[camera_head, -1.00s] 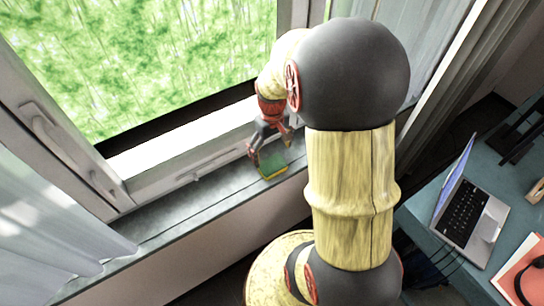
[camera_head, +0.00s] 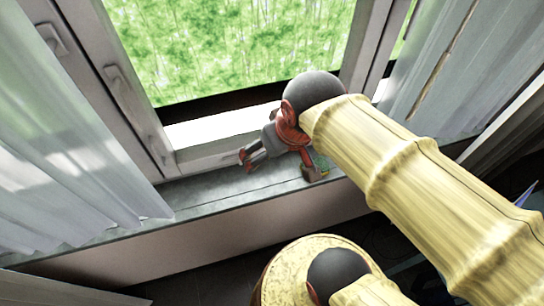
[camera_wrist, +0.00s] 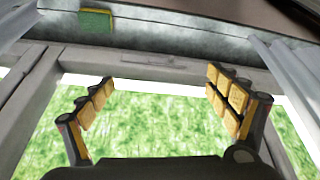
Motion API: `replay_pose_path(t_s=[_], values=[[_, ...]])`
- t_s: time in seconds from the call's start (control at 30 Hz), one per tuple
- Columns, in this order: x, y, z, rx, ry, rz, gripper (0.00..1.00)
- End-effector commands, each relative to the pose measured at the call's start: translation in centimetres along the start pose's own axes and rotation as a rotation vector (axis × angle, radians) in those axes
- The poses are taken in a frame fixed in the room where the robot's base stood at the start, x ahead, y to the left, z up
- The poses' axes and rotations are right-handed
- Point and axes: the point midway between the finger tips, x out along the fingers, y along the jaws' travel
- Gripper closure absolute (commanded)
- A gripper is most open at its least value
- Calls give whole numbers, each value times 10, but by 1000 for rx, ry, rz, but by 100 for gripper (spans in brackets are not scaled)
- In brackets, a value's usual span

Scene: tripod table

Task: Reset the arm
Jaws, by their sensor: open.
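My gripper (camera_head: 280,167) is open and empty just above the window sill (camera_head: 215,194), its fingers spread apart. In the wrist view, my gripper (camera_wrist: 160,80) shows two fingers with yellow pads and nothing between them. A small green block with a yellowish edge (camera_head: 323,163) lies on the sill, partly hidden behind the right finger in the head view. The green block (camera_wrist: 96,20) also shows at the upper left of the wrist view, apart from the fingers. My arm reaches from the lower right toward the window.
The window frame (camera_head: 133,105) stands close behind my gripper, with green foliage beyond the glass. A curtain (camera_head: 75,130) hangs at the left and another curtain (camera_head: 445,75) at the right. The sill left of my gripper is clear.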

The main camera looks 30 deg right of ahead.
Motion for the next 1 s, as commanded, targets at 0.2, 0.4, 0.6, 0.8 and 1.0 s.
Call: replay_pose_path(t_s=[0.2, 0.4, 0.6, 0.8, 1.0], values=[[-19, -22, 16, -24, 67, -33, 11], [-19, -22, 17, -23, 67, -34, 11], [-19, -22, 17, -23, 67, -34, 11], [-9, -22, 21, -23, 67, -33, 11], [11, -22, 30, -23, 67, -33, 11]])
